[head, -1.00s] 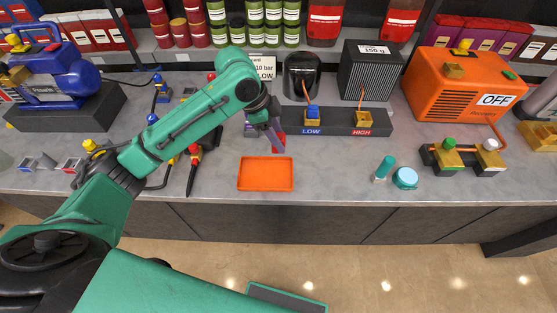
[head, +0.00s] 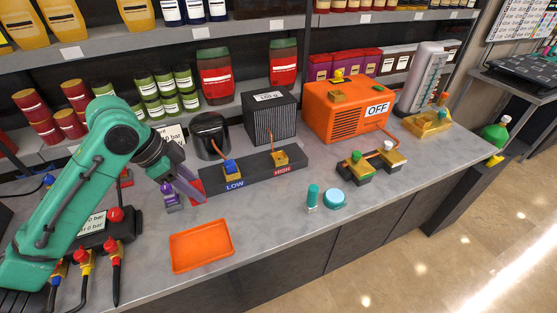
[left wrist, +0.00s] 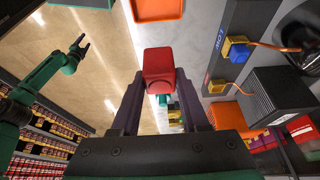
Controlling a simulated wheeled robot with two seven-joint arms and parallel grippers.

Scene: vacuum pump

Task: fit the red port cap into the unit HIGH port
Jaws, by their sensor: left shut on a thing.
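The red port cap (left wrist: 158,65) sits between the two purple fingers of my left gripper (left wrist: 162,85) in the left wrist view. In the head view my left gripper (head: 184,192) is left of the dark unit base, with a bit of red (head: 196,186) showing at its fingers. The HIGH port (head: 280,158) is a gold block with a copper pipe, above a red HIGH label. It also shows in the wrist view (left wrist: 217,87). The LOW port (head: 232,169) has a blue top. My right gripper (left wrist: 79,46) is open and empty at upper left in the wrist view.
An orange tray (head: 202,246) lies in front of the unit. A teal cylinder (head: 313,197) and round teal piece (head: 335,198) lie to its right. Gauges with red and yellow fittings (head: 100,232) are at left. An orange machine (head: 346,110) stands behind. The right front counter is clear.

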